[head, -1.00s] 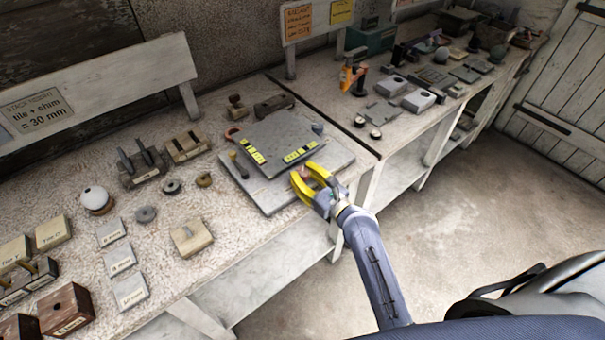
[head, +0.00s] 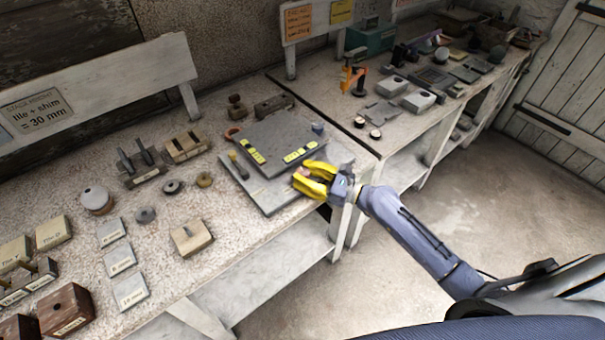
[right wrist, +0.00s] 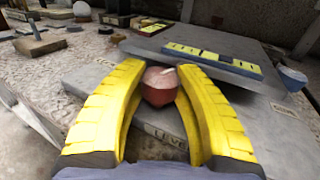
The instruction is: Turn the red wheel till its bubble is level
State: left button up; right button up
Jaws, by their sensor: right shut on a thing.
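The red wheel (right wrist: 159,86) is a small reddish knob at the near edge of a grey levelling plate (right wrist: 190,65). My right gripper (right wrist: 159,76) has its yellow fingers shut on it, one on each side. In the head view the right gripper (head: 302,177) reaches the plate's near right corner and mostly hides the wheel. Two yellow vials lie on the plate (head: 275,140), one at the left (head: 255,152) and one at the near right (head: 300,153). Their bubbles are too small to read. My left gripper is not in view.
A bluish wheel (head: 317,128) stands at the plate's right side. A dark post (head: 239,165) stands at its left, and a reddish ring (head: 232,133) lies by its far left corner. A grey slab (head: 340,153) lies beneath. Blocks and tiles fill the bench at left.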

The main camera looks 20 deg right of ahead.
jog(key=shift+d+f+n+g+y, duration=0.1)
jog(key=shift+f+n+g+y, duration=0.1)
jog(key=shift+n+g+y, duration=1.7)
grip_shut()
jog(key=shift+g, duration=0.9)
jog(key=o, duration=1)
grip_release()
jog(key=shift+o, duration=1.4)
jog(key=shift+r, duration=0.2)
jog(key=shift+v, duration=4)
jog(key=shift+s, duration=0.1)
